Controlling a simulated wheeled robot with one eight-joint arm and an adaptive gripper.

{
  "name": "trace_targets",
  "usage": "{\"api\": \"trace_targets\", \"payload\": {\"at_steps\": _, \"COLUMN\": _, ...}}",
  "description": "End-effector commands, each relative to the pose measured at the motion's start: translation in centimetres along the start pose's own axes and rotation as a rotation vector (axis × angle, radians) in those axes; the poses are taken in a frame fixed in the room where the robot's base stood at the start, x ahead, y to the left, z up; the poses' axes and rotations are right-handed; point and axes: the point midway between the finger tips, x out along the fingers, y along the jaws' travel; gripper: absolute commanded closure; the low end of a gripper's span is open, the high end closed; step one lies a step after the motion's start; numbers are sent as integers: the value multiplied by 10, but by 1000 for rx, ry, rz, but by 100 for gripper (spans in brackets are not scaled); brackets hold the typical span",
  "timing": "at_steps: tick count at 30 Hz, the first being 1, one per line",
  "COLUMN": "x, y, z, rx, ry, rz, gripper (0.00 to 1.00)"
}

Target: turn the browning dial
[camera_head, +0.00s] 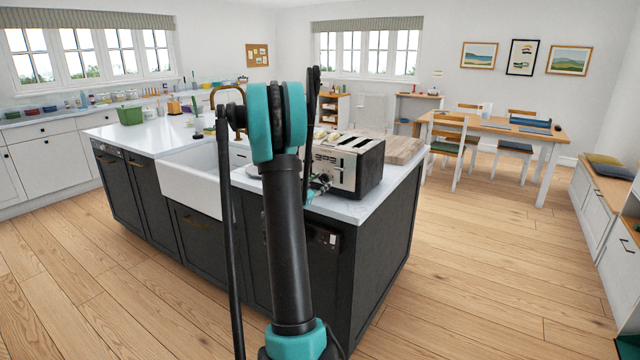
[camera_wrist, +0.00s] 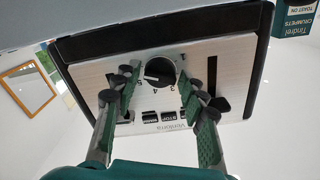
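The toaster (camera_head: 350,164) is silver and black and stands on the island's white worktop. Its front fills the upper middle of the wrist view (camera_wrist: 95,78), with its lettering upside down. The browning dial (camera_wrist: 161,72) is a round dark knob with a pale mark pointing left in the picture, and numbers around it. My gripper (camera_wrist: 159,84) is open, with one green-padded finger on each side of the dial. A gap shows at the left finger; whether the right finger touches the dial I cannot tell. In the head view, my gripper (camera_head: 319,188) is at the toaster's front, partly hidden by my arm.
A wooden board (camera_head: 402,150) lies behind the toaster. The white sink (camera_head: 190,178) is to the left. The floor right of the island is clear.

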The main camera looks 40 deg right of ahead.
Motion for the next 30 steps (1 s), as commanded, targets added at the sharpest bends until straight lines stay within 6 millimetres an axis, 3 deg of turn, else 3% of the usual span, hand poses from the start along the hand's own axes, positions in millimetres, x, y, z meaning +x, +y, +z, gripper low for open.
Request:
{"api": "trace_targets", "payload": {"at_steps": 1, "x": 0, "y": 0, "z": 0, "rx": 0, "ry": 0, "rz": 0, "gripper": 68}}
{"api": "trace_targets", "payload": {"at_steps": 8, "x": 0, "y": 0, "z": 0, "rx": 0, "ry": 0, "rz": 0, "gripper": 96}}
{"api": "trace_targets", "payload": {"at_steps": 20, "x": 0, "y": 0, "z": 0, "rx": -77, "ry": 0, "rz": 0, "gripper": 97}}
{"api": "trace_targets", "payload": {"at_steps": 30, "x": 0, "y": 0, "z": 0, "rx": -344, "ry": 0, "rz": 0, "gripper": 97}}
